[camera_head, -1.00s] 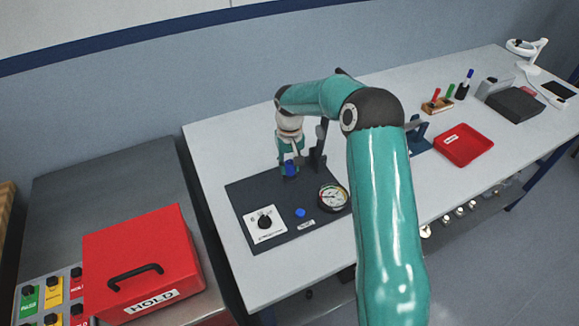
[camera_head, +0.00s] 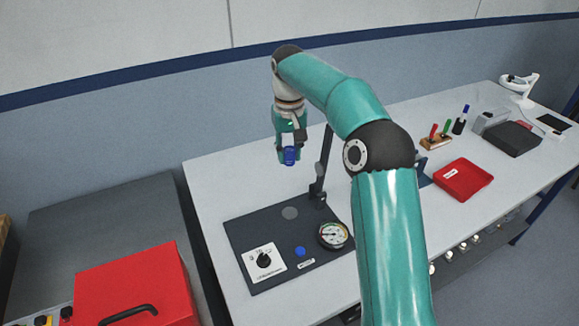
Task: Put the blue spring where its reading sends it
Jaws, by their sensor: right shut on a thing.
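My right gripper (camera_head: 289,147) points down above the tester and is shut on the blue spring (camera_head: 290,157), which shows between its fingertips, clear of any surface. Below stands the dark tester plate (camera_head: 270,230) with an empty round grey seat (camera_head: 290,213), a white dial panel with a black knob (camera_head: 264,259), a blue button (camera_head: 300,252) and a round gauge (camera_head: 333,235). The gauge's reading is too small to tell. A dark upright lever (camera_head: 321,170) stands at the plate's back edge. My left gripper is not in view.
A red box (camera_head: 140,285) with a black handle stands on the grey cabinet (camera_head: 110,220) at left. A red tray (camera_head: 463,179), a wooden marker holder (camera_head: 437,142) and a dark box (camera_head: 513,138) are on the table at right. My right arm hides part of the table.

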